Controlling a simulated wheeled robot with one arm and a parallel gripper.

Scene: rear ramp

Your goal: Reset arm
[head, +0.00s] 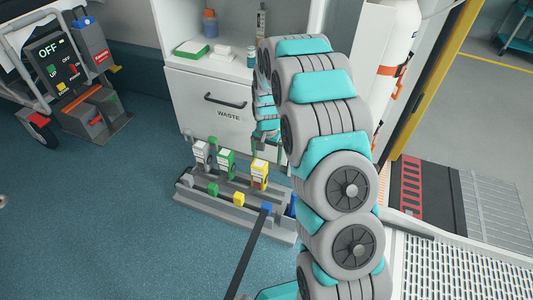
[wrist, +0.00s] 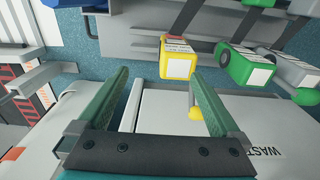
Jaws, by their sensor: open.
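My arm fills the right middle of the head view, and my gripper shows only partly beside it (head: 264,140). In the wrist view my gripper (wrist: 160,73) has its two green fingers spread apart, with nothing between the tips. A yellow container (wrist: 177,58) with a white label is just beyond the fingers, apart from them as far as I can see. In the head view the yellow container (head: 260,174), a green one (head: 226,163) and a grey one (head: 201,155) stand in a grey floor rack (head: 232,212). A blue one at the rack's right end is mostly hidden by my arm.
A white cabinet (head: 214,104) marked WASTE stands behind the rack, with small items on its shelf. A cart with an OFF panel (head: 52,66) is at upper left. A ramp grating (head: 455,262) lies at right. Blue floor (head: 110,220) at left is clear.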

